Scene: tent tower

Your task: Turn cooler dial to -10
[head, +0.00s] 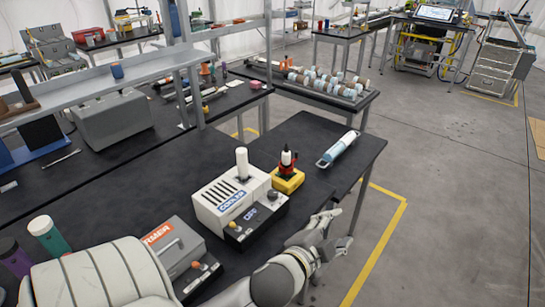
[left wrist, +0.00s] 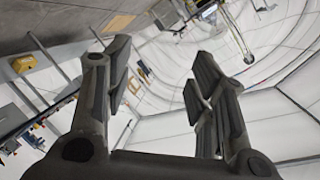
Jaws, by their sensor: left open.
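The white cooler (head: 208,207), labelled "COOLER", stands on the black bench in the head view. Its dark front panel carries a small lit display (head: 250,214), too small to read, a yellow knob and a dark round dial (head: 272,195) at the right end. A white cylinder (head: 242,163) stands upright on its top. My left gripper (head: 340,229) is to the right of the cooler, apart from the dial, near the bench's right edge. It is open and empty; its spread fingers also show in the left wrist view (left wrist: 160,60). My right gripper is not in view.
A yellow-based device (head: 288,181) with a red and black top stands right behind the cooler. A blue and white tube (head: 339,147) lies farther back. A grey box with orange lettering (head: 168,250) is at the front left. The floor at right is clear.

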